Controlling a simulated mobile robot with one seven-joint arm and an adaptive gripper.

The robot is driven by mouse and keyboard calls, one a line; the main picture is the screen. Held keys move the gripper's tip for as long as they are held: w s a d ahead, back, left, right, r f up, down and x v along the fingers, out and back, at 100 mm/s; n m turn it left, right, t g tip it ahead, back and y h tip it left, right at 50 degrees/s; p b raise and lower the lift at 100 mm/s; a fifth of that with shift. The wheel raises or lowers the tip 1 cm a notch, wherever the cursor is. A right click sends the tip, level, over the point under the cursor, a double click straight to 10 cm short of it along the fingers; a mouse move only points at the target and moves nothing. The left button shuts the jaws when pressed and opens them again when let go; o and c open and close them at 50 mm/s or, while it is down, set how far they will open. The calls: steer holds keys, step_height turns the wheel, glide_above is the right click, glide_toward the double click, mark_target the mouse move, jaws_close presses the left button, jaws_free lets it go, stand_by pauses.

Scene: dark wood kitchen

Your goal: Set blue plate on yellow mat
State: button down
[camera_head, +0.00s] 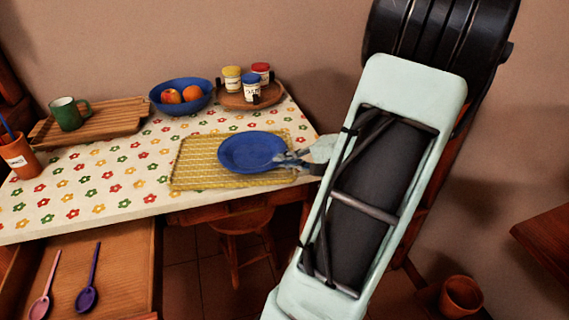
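A blue plate (251,151) is over the right part of the yellow woven mat (197,165), on a table with a flowered cloth. I cannot tell if the plate rests on the mat or is just above it. My gripper (288,157) is at the plate's right rim, with its fingertips at or over the edge. The fingers are small in view, and whether they are shut on the rim is unclear. My arm covers the area to the right of the table.
A blue bowl with fruit (181,106) and a round wooden tray (234,99) with several small jars stand at the back. A green mug (69,114) is on a wooden board (112,122). An open drawer (122,269) with two spoons and a stool (244,221) are in front.

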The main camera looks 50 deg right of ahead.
steer(key=shift+r, duration=0.1)
steer(key=c, duration=2.7)
jaws_free()
steer(key=shift+f, duration=0.2)
steer(key=shift+o, duration=1.4)
steer(key=shift+s+r, duration=0.2)
steer(key=shift+r, duration=0.2)
steer(key=p+v, duration=0.3)
steer(key=v, duration=0.8)
steer(key=shift+s, duration=0.3)
